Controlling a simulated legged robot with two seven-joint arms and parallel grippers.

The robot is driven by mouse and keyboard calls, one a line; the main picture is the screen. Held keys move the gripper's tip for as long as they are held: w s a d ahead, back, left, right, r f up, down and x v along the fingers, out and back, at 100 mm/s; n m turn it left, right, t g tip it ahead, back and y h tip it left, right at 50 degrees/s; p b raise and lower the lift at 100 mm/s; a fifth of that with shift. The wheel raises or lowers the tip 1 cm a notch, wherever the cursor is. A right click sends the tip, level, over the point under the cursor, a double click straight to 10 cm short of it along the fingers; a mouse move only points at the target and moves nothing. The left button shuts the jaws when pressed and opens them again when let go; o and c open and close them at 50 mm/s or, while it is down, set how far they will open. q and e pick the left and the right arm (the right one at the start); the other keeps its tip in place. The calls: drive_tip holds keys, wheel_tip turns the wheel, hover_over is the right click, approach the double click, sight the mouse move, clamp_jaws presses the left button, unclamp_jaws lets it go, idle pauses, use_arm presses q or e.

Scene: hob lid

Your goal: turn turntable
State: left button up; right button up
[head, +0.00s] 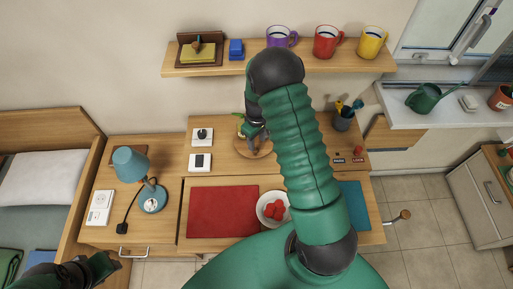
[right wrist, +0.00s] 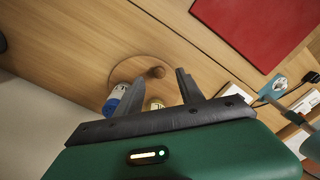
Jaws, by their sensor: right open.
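The turntable is a round wooden disc (head: 241,150) on the desk near the wall. In the head view my right arm and gripper cover much of it. In the right wrist view the turntable (right wrist: 135,62) carries a small wooden knob (right wrist: 156,72), a blue and white jar (right wrist: 117,94) and a jar with a yellowish lid (right wrist: 155,103). My right gripper (head: 256,132) is open over the disc; its fingers (right wrist: 160,88) are apart with no object clearly held. Contact with the turntable cannot be told. My left gripper (head: 100,267) is low at the left, away from the desk; its jaws are unclear.
A red mat (head: 222,211), a bowl with red pieces (head: 272,208) and a teal mat (head: 352,205) lie on the desk's front. A blue lamp (head: 152,196) stands left, a pen cup (head: 343,120) right. A shelf with mugs (head: 326,42) hangs above.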

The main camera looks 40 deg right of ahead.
sight(256, 150)
drive_tip(key=f, duration=0.2)
drive_tip(key=w+f, duration=0.1)
drive_tip(key=f, duration=0.1)
drive_tip(key=w+f, duration=0.1)
drive_tip(key=f, duration=0.2)
drive_tip(key=shift+w+d, duration=0.15)
drive_tip(key=shift+w, duration=0.1)
drive_tip(key=shift+s+d+f, duration=0.1)
drive_tip(key=shift+s+f, duration=0.05)
drive_tip(key=shift+f, duration=0.05)
drive_tip(key=shift+s+d, duration=0.1)
drive_tip(key=shift+s, duration=0.35)
drive_tip(key=shift+w+a+f, duration=0.1)
drive_tip(key=shift+w+a, duration=0.1)
drive_tip(key=shift+w, duration=0.2)
drive_tip(key=c, duration=0.6)
drive_tip(key=shift+s, duration=0.1)
clamp_jaws()
use_arm(q)
drive_tip(key=shift+w+d, duration=0.2)
drive_tip(key=shift+w, duration=0.35)
drive_tip(key=shift+w+d, duration=0.15)
drive_tip(key=shift+w, duration=0.4)
use_arm(e)
drive_tip(key=shift+d, duration=0.2)
